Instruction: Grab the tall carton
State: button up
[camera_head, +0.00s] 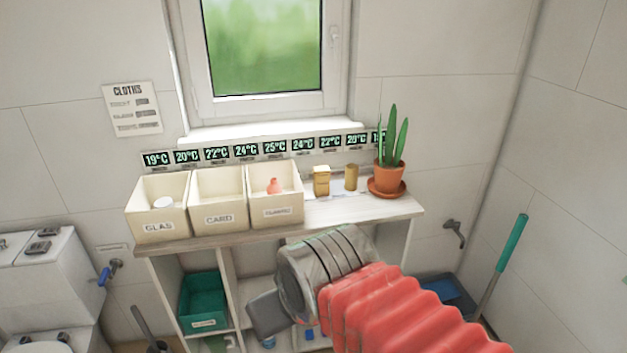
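A small golden-yellow box (321,182), the likeliest tall carton, stands upright on the cart's top board (340,212), right of the bins. A darker gold, rounder item (351,177) stands close to its right, apart from it. My gripper (268,314) shows as a grey block at the end of my arm, below and left of the box and in front of the cart. It does not touch the box in this view. Its fingers are not clearly visible, so I cannot tell if it is open.
Three cream bins line the left of the top: GLAS (158,226), CARD (219,219) and a third (277,211) with a red item (274,186). A potted plant (389,176) stands at the right end. A teal crate (203,299) sits on a shelf below.

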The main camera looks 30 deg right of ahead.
aim_at(321, 174)
jog(key=i, duration=0.9)
jog(key=z, duration=0.05)
